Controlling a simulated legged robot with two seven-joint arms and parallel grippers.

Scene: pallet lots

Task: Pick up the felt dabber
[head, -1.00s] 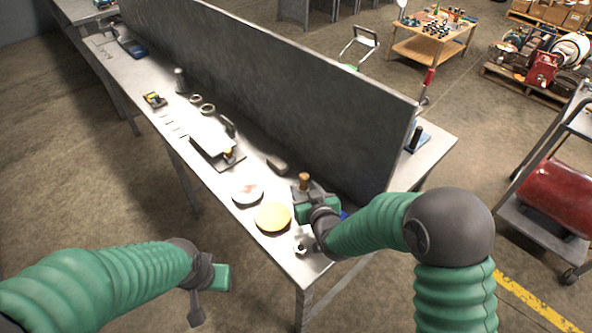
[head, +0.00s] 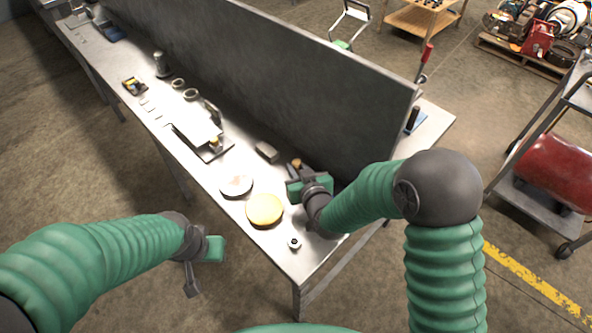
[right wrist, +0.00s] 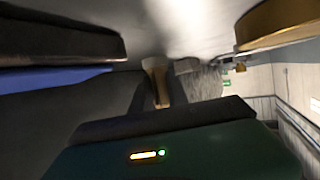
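The felt dabber (head: 296,164) seems to be the small wooden-handled piece on the bench, just beyond my right gripper (head: 303,181) in the head view. The gripper covers its lower part. In the right wrist view the wooden handle (right wrist: 156,80) shows in the gap between the two dark fingers, apart from both as far as I can see. The right gripper is open and looks empty. My left gripper (head: 203,262) hangs off the bench's near side, away from the dabber; its finger gap cannot be made out.
A yellow round pad (head: 265,210), a pale disc (head: 236,186), a small white fitting (head: 294,243) and a grey block (head: 267,152) lie around the right gripper. A tall dark divider (head: 290,85) stands behind. The bench's front corner is mostly bare.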

